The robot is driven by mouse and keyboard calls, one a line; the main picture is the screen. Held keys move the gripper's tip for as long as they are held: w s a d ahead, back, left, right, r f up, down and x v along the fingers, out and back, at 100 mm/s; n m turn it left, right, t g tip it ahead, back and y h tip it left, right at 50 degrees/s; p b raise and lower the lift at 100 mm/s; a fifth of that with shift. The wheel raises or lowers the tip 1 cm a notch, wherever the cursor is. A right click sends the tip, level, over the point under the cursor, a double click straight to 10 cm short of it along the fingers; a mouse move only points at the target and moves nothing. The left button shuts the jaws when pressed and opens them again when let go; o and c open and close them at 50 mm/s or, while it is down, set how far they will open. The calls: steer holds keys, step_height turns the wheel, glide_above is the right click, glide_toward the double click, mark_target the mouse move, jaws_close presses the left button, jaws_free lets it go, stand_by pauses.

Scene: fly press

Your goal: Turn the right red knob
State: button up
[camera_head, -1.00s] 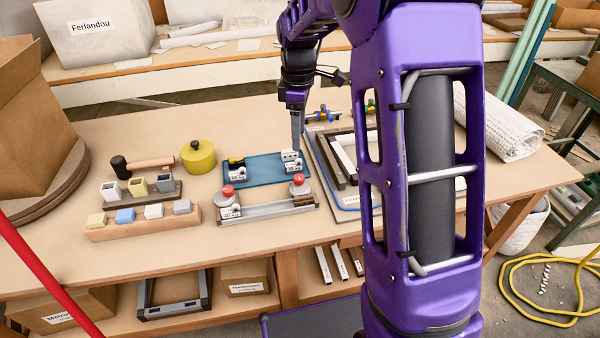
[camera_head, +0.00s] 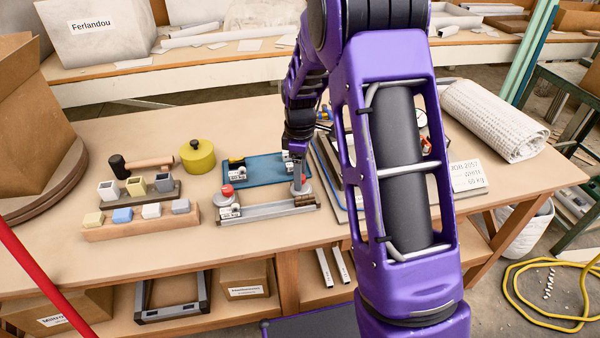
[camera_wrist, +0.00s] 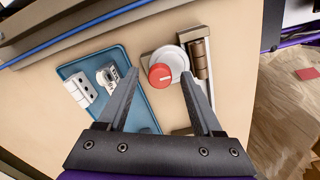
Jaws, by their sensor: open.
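The right red knob (camera_wrist: 160,75) shows in the wrist view as a red cap with a pale mark, on a round whitish base (camera_wrist: 172,60). My gripper (camera_wrist: 160,72) is open, with one finger on each side of the knob in this view; I cannot tell how far above it the tips are. The left red knob (camera_head: 227,190) stands in plain view at the fixture's left end.
A blue tray (camera_head: 262,168) with small white parts lies just behind the fixture. A framed board (camera_head: 325,175) lies to the right. A wooden block rack (camera_head: 140,225), a mallet (camera_head: 145,164) and a yellow pot (camera_head: 197,157) stand left. The table front is clear.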

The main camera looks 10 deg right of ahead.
steer(key=shift+c, duration=0.4)
jaws_close()
steer(key=shift+m, duration=0.4)
steer(key=m+p, duration=0.1)
steer(key=m, duration=0.3)
steer(key=shift+r, duration=0.1)
steer(key=m+p, duration=0.1)
steer(key=m, duration=0.8)
steer(key=shift+p, duration=0.35)
steer(key=m, duration=0.4)
steer(key=shift+p, duration=0.4)
steer(key=shift+m, duration=0.3)
